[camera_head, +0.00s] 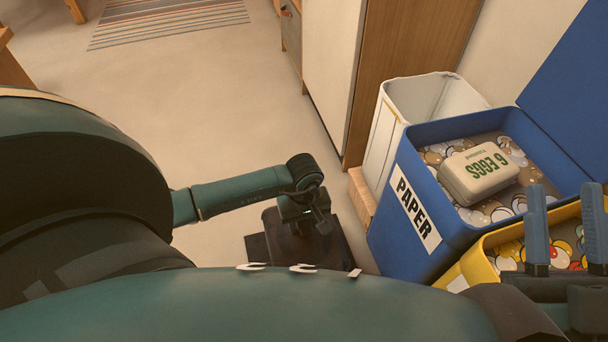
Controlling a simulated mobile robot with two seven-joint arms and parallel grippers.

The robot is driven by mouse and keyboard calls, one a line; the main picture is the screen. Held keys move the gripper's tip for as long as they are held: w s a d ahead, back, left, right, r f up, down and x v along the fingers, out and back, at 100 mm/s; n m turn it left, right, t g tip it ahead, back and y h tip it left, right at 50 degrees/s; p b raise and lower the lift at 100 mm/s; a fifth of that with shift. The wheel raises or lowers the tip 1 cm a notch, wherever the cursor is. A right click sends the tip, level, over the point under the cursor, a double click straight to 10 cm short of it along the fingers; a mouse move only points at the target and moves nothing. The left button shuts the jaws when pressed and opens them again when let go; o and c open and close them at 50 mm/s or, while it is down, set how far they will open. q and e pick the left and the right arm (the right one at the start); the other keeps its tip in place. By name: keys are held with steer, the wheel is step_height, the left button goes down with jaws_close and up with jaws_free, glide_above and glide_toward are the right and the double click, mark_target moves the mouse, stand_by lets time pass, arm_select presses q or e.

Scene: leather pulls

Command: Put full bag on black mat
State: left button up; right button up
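A dark, boxy thing (335,247) stands on the floor left of the bins, with a flat black patch (257,248) at its left edge. I cannot tell whether these are the bag and the black mat. My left gripper (307,218) points down over the dark thing. Its fingertips are too dark and small to tell whether they touch it or hold anything. My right gripper (565,228) is at the lower right, its two blue fingers apart and empty, in front of the yellow bin. No clearly full bag shows.
A blue bin (400,245) labelled PAPER holds an egg carton (480,173). A yellow bin (475,262) is nearer and a white bin (385,135) behind. A cabinet (400,70) stands beyond. The floor (215,115) is open towards the striped rug (165,20).

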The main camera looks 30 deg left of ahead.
arm_select(q)
steer(key=shift+o, duration=1.2)
steer(key=shift+r, duration=0.1)
step_height(320, 180, up, 11)
steer(key=p, duration=0.4)
steer(key=shift+f+p, duration=0.2)
steer(key=shift+p, duration=0.15)
steer(key=shift+r, duration=0.7)
arm_select(e)
steer(key=shift+s+a+f+m+g+h, duration=0.1)
steer(key=shift+s+f+m+g+h, duration=0.2)
steer(key=shift+f+m+h, duration=0.35)
steer(key=shift+s+d+f+m+g+h, duration=0.1)
steer(key=shift+f+m+g+h, duration=0.4)
steer(key=shift+f, duration=0.4)
steer(key=shift+s+a+f+m+g+h, duration=0.1)
steer(key=shift+s+f+m+g+h, duration=0.1)
steer(key=shift+f+m+h, duration=0.4)
steer(key=shift+f, duration=0.15)
